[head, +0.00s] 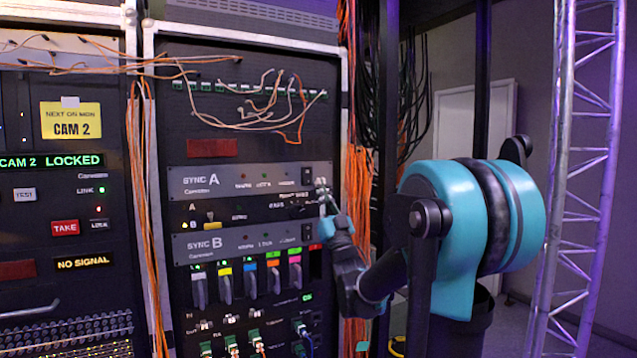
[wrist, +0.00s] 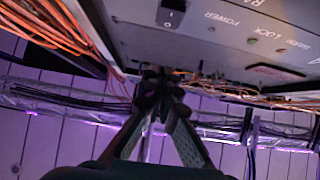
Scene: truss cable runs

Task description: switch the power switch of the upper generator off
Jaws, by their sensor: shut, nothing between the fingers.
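The upper generator, SYNC A (head: 222,181), is a grey panel in the black rack. Its dark power switch (head: 307,176) is a rocker at the panel's right end. The switch also shows in the wrist view (wrist: 171,14), at the top beside the upside-down word POWER, with white marks on it. I cannot tell which way it is set. My gripper (head: 322,189) is shut and empty, just right of and slightly below the switch in the head view. In the wrist view my fingertips (wrist: 160,78) are together below the panel edge, apart from the switch.
The lower generator, SYNC B (head: 212,243), has a similar dark switch (head: 308,233). Orange cables (head: 357,230) hang right of the rack. Loose cables (head: 262,95) drape above. A truss (head: 580,170) stands far right.

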